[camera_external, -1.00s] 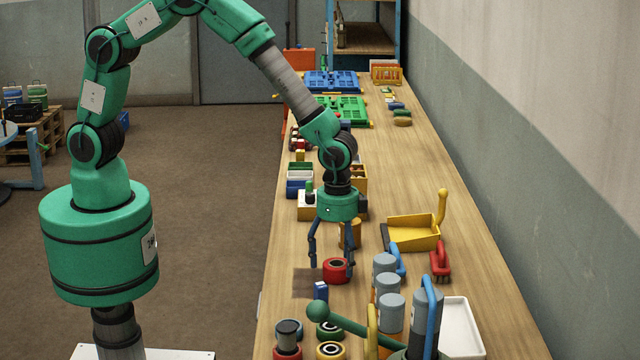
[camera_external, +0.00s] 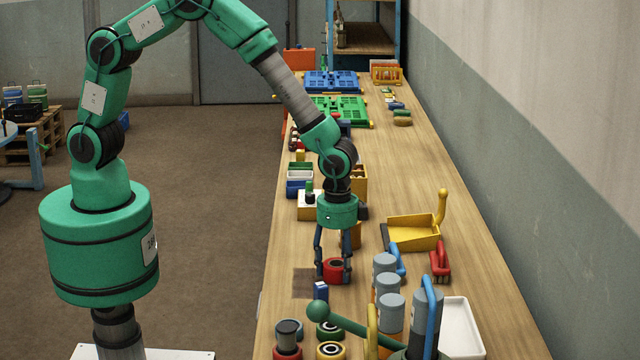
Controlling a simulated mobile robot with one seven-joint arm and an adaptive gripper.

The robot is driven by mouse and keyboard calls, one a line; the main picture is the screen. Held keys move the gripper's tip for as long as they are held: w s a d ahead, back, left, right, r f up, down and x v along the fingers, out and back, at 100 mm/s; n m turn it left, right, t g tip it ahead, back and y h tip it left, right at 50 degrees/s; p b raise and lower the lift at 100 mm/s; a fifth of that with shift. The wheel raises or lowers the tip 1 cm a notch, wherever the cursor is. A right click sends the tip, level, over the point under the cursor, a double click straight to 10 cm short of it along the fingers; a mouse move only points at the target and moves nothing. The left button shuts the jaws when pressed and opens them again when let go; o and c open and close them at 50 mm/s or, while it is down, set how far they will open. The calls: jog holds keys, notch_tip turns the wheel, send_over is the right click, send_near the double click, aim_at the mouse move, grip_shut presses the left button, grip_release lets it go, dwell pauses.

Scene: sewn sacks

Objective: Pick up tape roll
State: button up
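A red tape roll (camera_external: 335,276) with a dark core lies on the wooden workbench (camera_external: 437,178), near its left edge. My gripper (camera_external: 334,272) points straight down over it, with one finger on the left and one on the right of the roll. The fingers are closed in against its sides, and the roll looks level and at bench height. Whether there is a small gap under it cannot be seen. More rolls stand in front: a green one (camera_external: 329,332), a yellow one (camera_external: 331,351) and a red one (camera_external: 287,353).
A small blue block (camera_external: 321,291) stands just in front of the red roll. Grey-topped cylinders (camera_external: 391,305) stand to the right. A yellow dustpan (camera_external: 412,233) and a red brush (camera_external: 440,262) lie farther right. Small bins (camera_external: 299,187) are behind my gripper. The bench's right side is mostly clear.

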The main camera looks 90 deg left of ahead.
aim_at(337, 263)
jog(key=shift+c, duration=0.6)
jog(key=shift+r, duration=0.75)
notch_tip(337, 263, up, 2)
jog(key=shift+r, duration=0.15)
jog(key=s+a, duration=0.1)
jog(key=s, duration=0.4)
jog(key=s+a+p, duration=0.1)
jog(key=s, duration=0.4)
jog(key=s+a+r, duration=0.1)
jog(key=s+a, duration=0.1)
jog(key=s, duration=0.3)
jog(key=shift+s+r, duration=0.1)
jog(key=shift+s, duration=0.15)
